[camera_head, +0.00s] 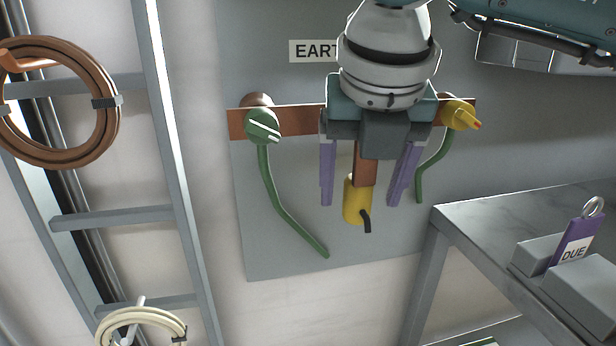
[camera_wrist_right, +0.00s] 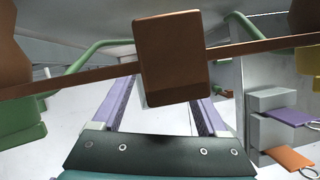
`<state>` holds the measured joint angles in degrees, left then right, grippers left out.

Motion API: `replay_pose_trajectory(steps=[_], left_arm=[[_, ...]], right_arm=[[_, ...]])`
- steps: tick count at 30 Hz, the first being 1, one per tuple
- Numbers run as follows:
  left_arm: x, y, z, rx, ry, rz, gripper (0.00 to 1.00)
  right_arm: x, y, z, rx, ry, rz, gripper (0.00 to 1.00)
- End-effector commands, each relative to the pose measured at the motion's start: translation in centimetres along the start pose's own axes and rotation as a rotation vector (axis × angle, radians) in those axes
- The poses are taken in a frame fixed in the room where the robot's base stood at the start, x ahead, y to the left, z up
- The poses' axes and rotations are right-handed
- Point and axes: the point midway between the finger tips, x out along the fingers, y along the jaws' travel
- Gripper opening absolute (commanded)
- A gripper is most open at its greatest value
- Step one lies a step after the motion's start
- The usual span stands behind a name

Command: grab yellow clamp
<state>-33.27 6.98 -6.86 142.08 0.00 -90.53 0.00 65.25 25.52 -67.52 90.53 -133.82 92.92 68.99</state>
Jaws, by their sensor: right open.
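Two yellow things show in the head view. A yellow clamp (camera_head: 459,114) with a reddish tip sits at the right end of the copper bar (camera_head: 292,121); a yellow piece also shows at the right edge of the wrist view (camera_wrist_right: 311,61). A yellow cylinder (camera_head: 354,200) with a black stub hangs below a brown block (camera_head: 365,165). My right gripper (camera_head: 360,204) is open in front of the bar. Its purple fingers appear on either side of the cylinder, apart from it. In the wrist view the brown block (camera_wrist_right: 172,60) partly covers the fingers' far ends. My left gripper is not in view.
A green clamp (camera_head: 263,126) with a green cable (camera_head: 280,205) is at the bar's left end. A ladder (camera_head: 183,160) and brown cable coil (camera_head: 110,130) are left. A grey table (camera_head: 500,228) with a purple "DUE" tag (camera_head: 574,243) is lower right.

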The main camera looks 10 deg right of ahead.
Motion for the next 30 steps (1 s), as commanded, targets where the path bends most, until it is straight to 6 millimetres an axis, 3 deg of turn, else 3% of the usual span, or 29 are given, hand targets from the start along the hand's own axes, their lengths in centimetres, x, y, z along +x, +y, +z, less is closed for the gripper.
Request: replay_pose_trajectory(steps=[4, 13, 30], left_arm=[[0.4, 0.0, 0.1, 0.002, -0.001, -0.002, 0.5], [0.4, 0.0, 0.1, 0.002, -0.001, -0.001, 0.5], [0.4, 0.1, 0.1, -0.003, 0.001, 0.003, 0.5]], right_arm=[[2.1, 0.0, -0.1, 0.0, 0.001, 0.0, 0.76], [2.4, 0.0, 0.0, -0.001, 0.0, 0.001, 0.75], [2.4, 0.0, 0.0, 0.0, 0.0, 0.001, 0.11]])
